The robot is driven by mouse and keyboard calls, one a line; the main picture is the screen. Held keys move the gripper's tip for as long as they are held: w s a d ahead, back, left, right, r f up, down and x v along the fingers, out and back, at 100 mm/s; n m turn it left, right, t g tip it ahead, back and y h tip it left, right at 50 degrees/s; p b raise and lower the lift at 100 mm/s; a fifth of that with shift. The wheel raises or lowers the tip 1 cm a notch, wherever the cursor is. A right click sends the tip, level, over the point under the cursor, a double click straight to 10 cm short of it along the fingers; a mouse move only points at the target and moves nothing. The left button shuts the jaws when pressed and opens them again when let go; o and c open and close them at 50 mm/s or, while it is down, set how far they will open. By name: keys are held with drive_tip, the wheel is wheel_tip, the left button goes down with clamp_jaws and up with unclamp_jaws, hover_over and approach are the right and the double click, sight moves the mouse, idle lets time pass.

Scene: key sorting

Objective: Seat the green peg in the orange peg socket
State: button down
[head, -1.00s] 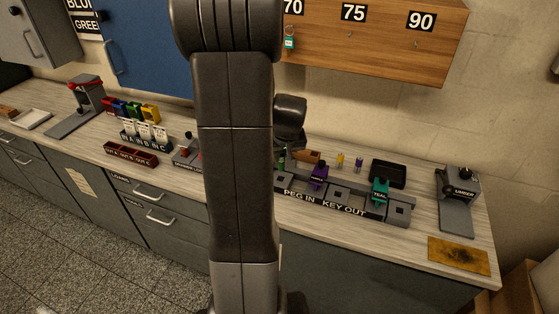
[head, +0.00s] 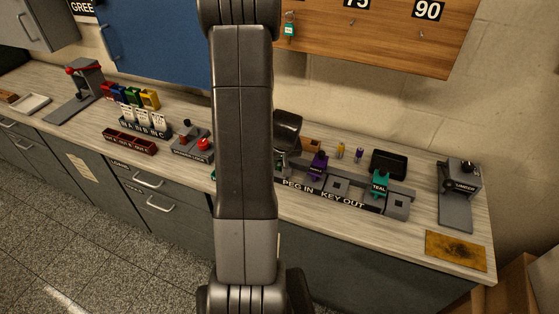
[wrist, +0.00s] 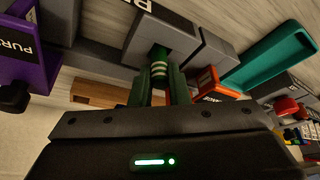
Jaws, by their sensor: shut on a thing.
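In the wrist view my gripper (wrist: 160,98) is shut on the green peg (wrist: 160,72), which has pale bands. The peg points at a grey socket block (wrist: 162,35) on the bench strip. Its far end meets the block in the picture, but I cannot tell whether it is inside a hole. An orange block (wrist: 206,82) with partly hidden lettering sits just right of the peg, beside the grey blocks. In the head view my arm hides the peg, the orange block and the jaws.
The PEG IN / KEY OUT strip (head: 340,186) carries a purple block (head: 318,163) and a teal block (head: 379,182). Yellow (head: 340,150) and purple (head: 358,155) pegs stand behind it, near a black tray (head: 389,164). A teal tray (wrist: 275,55) lies right in the wrist view.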

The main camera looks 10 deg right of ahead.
drive_tip(key=shift+f, duration=0.2)
drive_tip(key=shift+f, duration=0.2)
drive_tip(key=c, duration=1.4)
unclamp_jaws()
drive_tip(key=shift+r, duration=0.1)
drive_tip(key=shift+r, duration=0.25)
drive_tip(key=v, duration=1.1)
drive_tip(key=shift+s+r, duration=0.3)
drive_tip(key=shift+f, duration=0.15)
